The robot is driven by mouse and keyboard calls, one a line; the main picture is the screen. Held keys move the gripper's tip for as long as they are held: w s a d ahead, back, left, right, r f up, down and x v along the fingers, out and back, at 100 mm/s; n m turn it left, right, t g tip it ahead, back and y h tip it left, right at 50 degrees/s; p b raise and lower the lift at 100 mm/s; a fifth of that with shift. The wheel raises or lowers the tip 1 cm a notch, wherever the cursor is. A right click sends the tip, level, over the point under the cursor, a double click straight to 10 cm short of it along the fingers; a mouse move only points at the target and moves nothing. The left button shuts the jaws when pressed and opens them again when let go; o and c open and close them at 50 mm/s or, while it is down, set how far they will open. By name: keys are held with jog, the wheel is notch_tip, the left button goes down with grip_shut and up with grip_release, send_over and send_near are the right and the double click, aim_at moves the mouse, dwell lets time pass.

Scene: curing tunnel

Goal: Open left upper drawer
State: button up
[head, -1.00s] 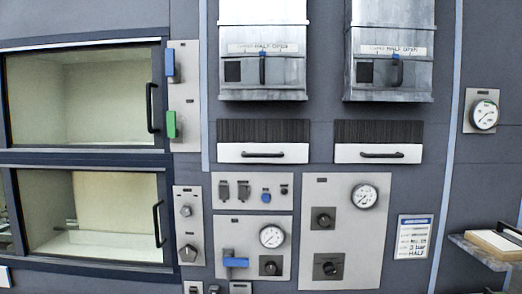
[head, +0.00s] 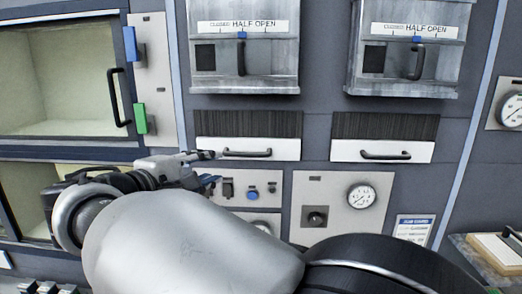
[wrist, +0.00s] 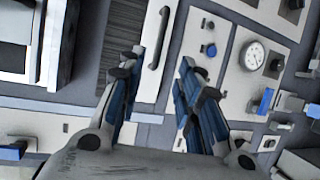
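The left upper drawer (head: 222,149) has a white front with a dark ribbed strip above it and a black bar handle (head: 248,153). It looks shut in the head view. My gripper (head: 204,156) is at the left end of this drawer front, left of the handle. In the wrist view my gripper (wrist: 159,64) is open, its blue-padded fingers apart with nothing between them. There the drawer's black handle (wrist: 160,38) appears tilted, just beyond the fingertips. I cannot tell whether a finger touches the drawer front.
A second white-fronted drawer (head: 343,150) with a black handle is to the right. Two metal hatches marked half open (head: 243,80) hang above the drawers. A panel with a gauge (head: 361,197) is below. A glass door (head: 60,80) with a handle stands left.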

aim_at(245, 155)
jog(key=p+x, duration=0.1)
jog(key=x, duration=1.5)
jog(key=shift+f+p, duration=0.2)
jog(key=shift+p, duration=0.2)
jog(key=shift+c, duration=0.4)
grip_shut()
